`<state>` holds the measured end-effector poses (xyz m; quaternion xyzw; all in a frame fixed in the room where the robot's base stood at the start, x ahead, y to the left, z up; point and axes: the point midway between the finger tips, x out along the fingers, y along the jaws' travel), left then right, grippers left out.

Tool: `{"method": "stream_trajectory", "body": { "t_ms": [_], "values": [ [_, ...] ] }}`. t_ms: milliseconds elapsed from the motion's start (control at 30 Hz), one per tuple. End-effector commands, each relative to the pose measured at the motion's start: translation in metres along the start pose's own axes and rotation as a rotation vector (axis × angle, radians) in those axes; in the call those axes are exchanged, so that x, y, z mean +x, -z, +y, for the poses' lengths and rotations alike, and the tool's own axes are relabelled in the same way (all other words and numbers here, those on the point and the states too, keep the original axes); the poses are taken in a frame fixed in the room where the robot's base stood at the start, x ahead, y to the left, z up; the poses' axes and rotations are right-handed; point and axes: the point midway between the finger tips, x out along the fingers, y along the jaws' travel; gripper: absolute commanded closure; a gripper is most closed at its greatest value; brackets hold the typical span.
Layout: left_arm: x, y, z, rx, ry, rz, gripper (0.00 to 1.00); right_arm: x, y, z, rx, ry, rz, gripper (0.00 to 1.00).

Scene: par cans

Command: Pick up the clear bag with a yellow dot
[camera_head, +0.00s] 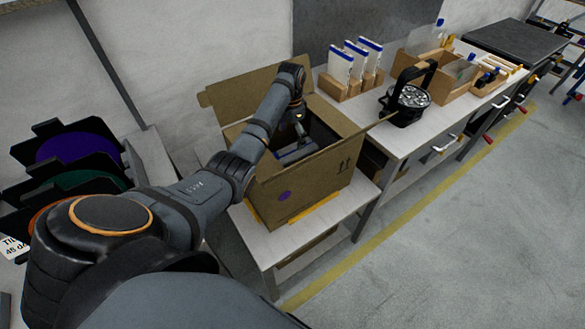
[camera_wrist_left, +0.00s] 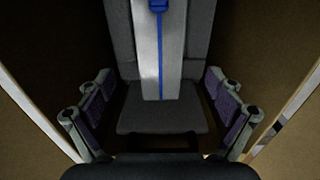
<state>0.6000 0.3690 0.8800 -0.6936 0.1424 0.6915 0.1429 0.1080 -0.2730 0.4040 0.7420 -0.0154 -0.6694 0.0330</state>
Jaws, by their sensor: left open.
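My left gripper (camera_head: 298,153) reaches down into an open cardboard box (camera_head: 316,184). In the left wrist view its two fingers stand wide apart, open and empty (camera_wrist_left: 160,84). Beyond and between the fingers is a pale grey panel with a blue strip (camera_wrist_left: 160,55), set against dark grey padded shapes inside the box. I cannot tell whether this panel is a bag, and no yellow dot shows on it. No clear bag with a yellow dot can be made out in either view. My right gripper is not in view.
The box stands on a low white table (camera_head: 268,243), its flaps open. Coloured discs in black frames (camera_head: 80,148) stand at left.

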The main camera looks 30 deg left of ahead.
Motion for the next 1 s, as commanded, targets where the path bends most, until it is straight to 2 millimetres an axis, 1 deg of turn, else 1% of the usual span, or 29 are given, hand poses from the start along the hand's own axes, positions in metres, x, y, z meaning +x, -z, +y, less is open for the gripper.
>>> {"method": "stream_trajectory", "body": {
  "t_ms": [33,100,200,433,600,700,800,967,1000],
  "values": [
    [0.01,-0.002,0.001,0.0,-0.004,-0.006,0.08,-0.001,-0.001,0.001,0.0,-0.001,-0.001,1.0],
    [0.023,-0.001,0.001,0.0,-0.004,-0.006,0.08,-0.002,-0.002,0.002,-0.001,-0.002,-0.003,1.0],
    [0.037,-0.001,0.001,0.0,-0.003,-0.004,0.08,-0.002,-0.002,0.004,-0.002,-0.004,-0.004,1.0],
    [0.047,-0.001,0.001,0.0,-0.002,-0.004,0.08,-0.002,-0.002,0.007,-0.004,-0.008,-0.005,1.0],
    [0.076,0.0,0.0,0.0,-0.004,-0.005,0.08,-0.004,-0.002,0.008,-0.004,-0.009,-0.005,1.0],
    [0.09,0.0,0.0,0.0,-0.003,-0.004,0.08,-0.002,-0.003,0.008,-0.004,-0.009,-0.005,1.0],
    [0.095,0.0,0.0,0.001,-0.002,-0.003,0.08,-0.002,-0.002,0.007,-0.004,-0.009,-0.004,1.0],
    [0.095,0.0,0.0,0.001,-0.001,-0.002,0.08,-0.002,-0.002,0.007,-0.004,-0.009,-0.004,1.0],
    [0.095,0.0,0.0,0.001,-0.001,-0.002,0.1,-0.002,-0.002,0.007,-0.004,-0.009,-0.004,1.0]
  ]
}}
